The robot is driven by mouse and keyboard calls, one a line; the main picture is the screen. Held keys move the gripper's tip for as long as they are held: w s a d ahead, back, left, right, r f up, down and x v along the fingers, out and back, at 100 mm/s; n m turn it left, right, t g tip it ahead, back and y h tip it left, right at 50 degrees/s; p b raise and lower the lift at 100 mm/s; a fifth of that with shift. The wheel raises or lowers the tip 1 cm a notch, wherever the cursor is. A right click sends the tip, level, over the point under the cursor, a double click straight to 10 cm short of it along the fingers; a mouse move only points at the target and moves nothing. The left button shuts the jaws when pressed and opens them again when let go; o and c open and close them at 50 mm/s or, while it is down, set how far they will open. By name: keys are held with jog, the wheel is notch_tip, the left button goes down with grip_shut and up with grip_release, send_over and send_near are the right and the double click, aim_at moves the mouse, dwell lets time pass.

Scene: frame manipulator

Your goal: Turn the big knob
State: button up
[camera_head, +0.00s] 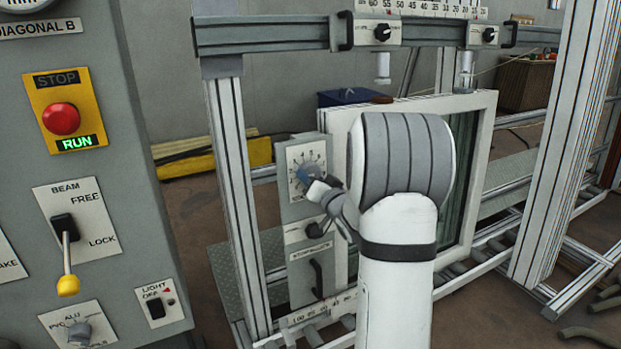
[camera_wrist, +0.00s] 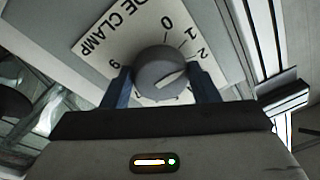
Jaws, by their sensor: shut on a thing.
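The big knob (camera_wrist: 160,66) is a grey round knob on a white dial plate marked "CLAMP" with numbers around it. In the wrist view its pale pointer line slants up to the right. My gripper (camera_wrist: 161,80) has one blue finger on each side of the knob and is shut on it. In the head view the dial plate (camera_head: 307,158) is on a grey panel left of the white frame, with my gripper (camera_head: 305,178) at its face. There the knob is mostly hidden by the gripper.
A smaller black knob (camera_head: 314,223) and a black handle (camera_head: 316,278) sit lower on the same panel. A control cabinet (camera_head: 20,130) with a red stop button (camera_head: 61,119) and a yellow-tipped lever (camera_head: 68,285) stands at the left. A rail (camera_head: 270,36) crosses above.

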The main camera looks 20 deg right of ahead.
jog(key=m, duration=0.3)
jog(key=m+h+p, duration=0.1)
jog(key=m, duration=0.2)
jog(key=m+p, duration=0.1)
jog(key=m, duration=0.2)
jog(key=shift+a+r+m+g+h, duration=0.2)
jog(key=shift+a+m+g+h, duration=0.05)
jog(key=shift+m+g+h, duration=0.05)
jog(key=shift+p, duration=0.3)
jog(key=o, duration=1)
jog(key=s, duration=0.7)
jog(key=shift+s+a, duration=0.25)
jog(key=shift+s, duration=0.15)
jog(key=shift+r, duration=0.1)
